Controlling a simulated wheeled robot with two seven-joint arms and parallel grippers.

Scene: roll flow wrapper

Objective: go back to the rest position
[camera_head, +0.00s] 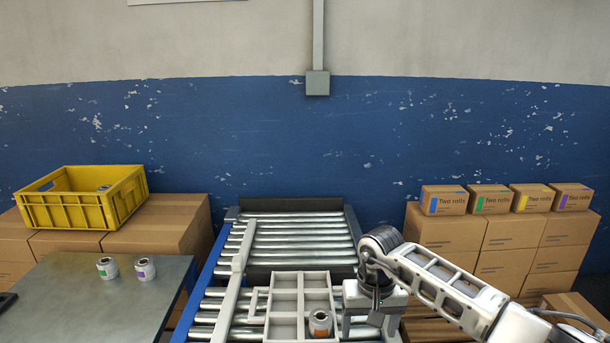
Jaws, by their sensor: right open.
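My right gripper (369,328) points down just right of the grey divided tray (286,293), with its fingers apart and nothing seen between them. Its arm comes in from the right with the wrist bent downward. The lowest part of the gripper is near the bottom edge of the picture. A roll (320,323) stands in the front right compartment of the tray, beside the gripper and apart from it. My left gripper does not show.
The tray rests on a roller conveyor (300,243) with blue rails. Two rolls (107,268) (145,269) stand on the grey table (90,310) at left. A yellow crate (60,210) holding a roll sits on cartons behind it. Several small boxes (443,200) top the cartons at right.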

